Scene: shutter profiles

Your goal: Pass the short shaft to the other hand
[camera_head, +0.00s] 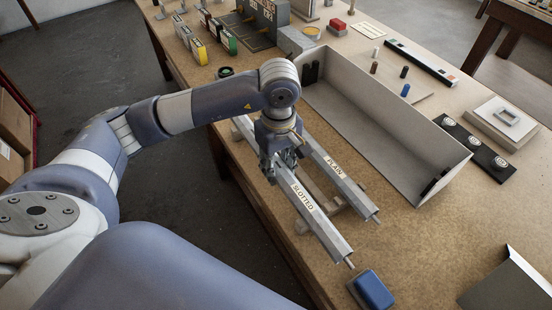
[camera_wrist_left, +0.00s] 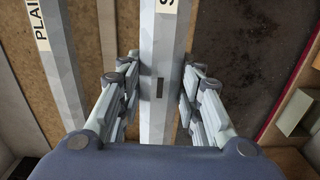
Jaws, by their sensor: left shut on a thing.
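Two long grey shafts lie side by side on the table, one labelled SLOTTED (camera_head: 325,232) and one labelled PLAIN (camera_head: 353,190). Each has a thin pin at its near end. Neither is marked as short. My left gripper (camera_head: 279,166) is over the SLOTTED shaft from above, fingers on both sides and shut on it. In the left wrist view the SLOTTED shaft (camera_wrist_left: 161,40) runs between the fingers (camera_wrist_left: 161,74), with a small dark slot in its face. The PLAIN shaft (camera_wrist_left: 61,70) lies to the left there, outside the fingers. My right gripper is not in view.
Wooden supports (camera_head: 302,227) show beside the shafts. A long open grey box (camera_head: 370,120) stands just right of them. A blue block (camera_head: 371,290) lies near the front edge. Colored boxes (camera_head: 197,50) and small parts stand farther back. Bare table lies right of the blue block.

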